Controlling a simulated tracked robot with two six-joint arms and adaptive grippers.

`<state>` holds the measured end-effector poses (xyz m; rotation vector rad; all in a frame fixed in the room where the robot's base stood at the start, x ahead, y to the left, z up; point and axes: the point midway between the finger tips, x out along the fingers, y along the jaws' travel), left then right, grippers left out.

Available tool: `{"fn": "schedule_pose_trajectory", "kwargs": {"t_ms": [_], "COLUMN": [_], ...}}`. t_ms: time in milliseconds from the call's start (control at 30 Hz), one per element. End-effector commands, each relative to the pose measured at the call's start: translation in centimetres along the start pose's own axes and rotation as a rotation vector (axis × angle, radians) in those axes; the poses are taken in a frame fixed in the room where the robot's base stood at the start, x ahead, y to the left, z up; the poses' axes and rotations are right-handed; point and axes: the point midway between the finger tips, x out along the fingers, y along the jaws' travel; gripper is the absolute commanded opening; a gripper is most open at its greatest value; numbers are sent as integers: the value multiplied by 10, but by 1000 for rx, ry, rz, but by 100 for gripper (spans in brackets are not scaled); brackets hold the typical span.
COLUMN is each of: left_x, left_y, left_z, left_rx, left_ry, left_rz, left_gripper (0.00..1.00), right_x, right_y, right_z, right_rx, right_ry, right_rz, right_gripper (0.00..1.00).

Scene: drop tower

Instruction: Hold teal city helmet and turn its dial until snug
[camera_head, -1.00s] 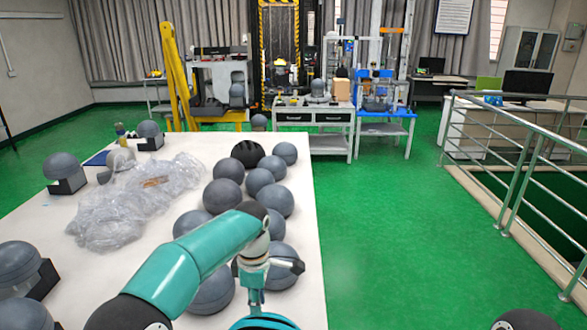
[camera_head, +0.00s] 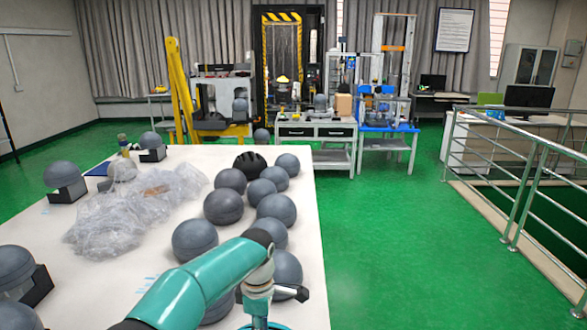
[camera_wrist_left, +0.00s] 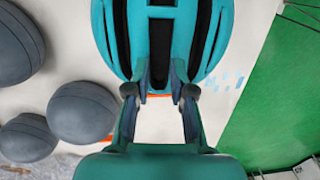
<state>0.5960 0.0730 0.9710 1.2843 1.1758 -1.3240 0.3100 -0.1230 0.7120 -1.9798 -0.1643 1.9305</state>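The teal city helmet (camera_wrist_left: 213,30) fills the top middle of the left wrist view, with dark vent slots running along its shell. My left gripper (camera_wrist_left: 160,95) has its two fingers at the helmet's near edge, one on each side of its central strip, and appears shut on it. In the head view only a thin teal rim of the helmet (camera_head: 268,325) shows at the bottom edge, below my left gripper's wrist. The dial cannot be made out in either view. My right gripper is not in view.
The white table (camera_head: 90,270) carries several grey headforms (camera_head: 224,206), a black helmet (camera_head: 250,161) and crumpled clear plastic wrap (camera_head: 130,210). Headforms on dark stands line the left. Green floor (camera_head: 400,240) lies open to the right, up to a metal railing (camera_head: 530,180).

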Motion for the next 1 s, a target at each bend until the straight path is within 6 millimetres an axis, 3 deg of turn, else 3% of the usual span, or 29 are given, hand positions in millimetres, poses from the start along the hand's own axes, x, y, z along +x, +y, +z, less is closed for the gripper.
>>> {"fn": "schedule_pose_trajectory", "kwargs": {"t_ms": [1000], "left_x": [10], "left_y": [0], "left_z": [0], "left_rx": [0], "left_ry": [0], "left_rz": [-1], "left_gripper": [23], "right_x": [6], "right_y": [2], "right_z": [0], "right_rx": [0], "right_ry": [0], "right_rz": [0], "right_gripper": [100]}}
